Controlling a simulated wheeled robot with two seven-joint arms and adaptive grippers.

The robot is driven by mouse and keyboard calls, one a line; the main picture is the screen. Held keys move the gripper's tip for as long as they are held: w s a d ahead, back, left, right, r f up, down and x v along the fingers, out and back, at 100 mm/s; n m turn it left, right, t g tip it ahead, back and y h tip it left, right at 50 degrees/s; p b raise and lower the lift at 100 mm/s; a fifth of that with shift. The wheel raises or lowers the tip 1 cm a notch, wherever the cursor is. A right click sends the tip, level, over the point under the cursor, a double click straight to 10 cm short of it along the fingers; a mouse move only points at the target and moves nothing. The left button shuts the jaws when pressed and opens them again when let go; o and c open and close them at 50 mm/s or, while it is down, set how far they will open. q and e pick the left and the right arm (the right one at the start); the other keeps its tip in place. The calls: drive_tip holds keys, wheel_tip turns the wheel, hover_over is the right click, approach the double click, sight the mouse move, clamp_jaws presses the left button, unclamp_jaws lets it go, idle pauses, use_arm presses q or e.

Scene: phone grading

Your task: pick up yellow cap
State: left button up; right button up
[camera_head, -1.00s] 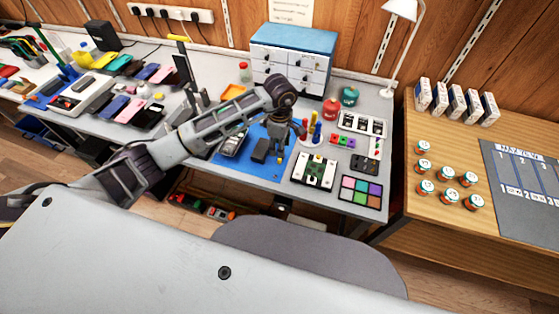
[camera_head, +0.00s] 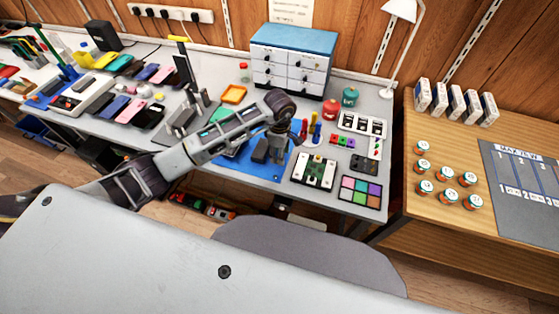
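My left gripper (camera_head: 278,152) points down over the blue mat (camera_head: 230,165), beside a dark block (camera_head: 260,150). It is small and partly dark, so its finger opening and any contact cannot be made out. A small yellow upright piece (camera_head: 313,119) stands among red and blue ones just right of the gripper; I cannot tell whether it is the yellow cap. No other yellow cap can be made out near the gripper, and my arm hides part of the mat. My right gripper is not in view.
A drawer cabinet (camera_head: 290,62) stands behind. An orange tray (camera_head: 233,95) and several phones lie to the left. A wooden table (camera_head: 450,225) with several small jars is at right.

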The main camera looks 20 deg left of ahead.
use_arm(q)
wheel_tip(320, 180, down, 3)
drive_tip(key=shift+r, duration=0.2)
drive_tip(key=shift+f, duration=0.25)
drive_tip(key=c, duration=0.9)
drive_tip(key=shift+o, duration=0.2)
drive_tip(key=shift+r, duration=0.45)
wheel_tip(320, 180, up, 4)
drive_tip(key=shift+a+r, duration=0.1)
drive_tip(key=shift+r, duration=0.05)
wheel_tip(320, 180, up, 3)
drive_tip(key=shift+r, duration=0.9)
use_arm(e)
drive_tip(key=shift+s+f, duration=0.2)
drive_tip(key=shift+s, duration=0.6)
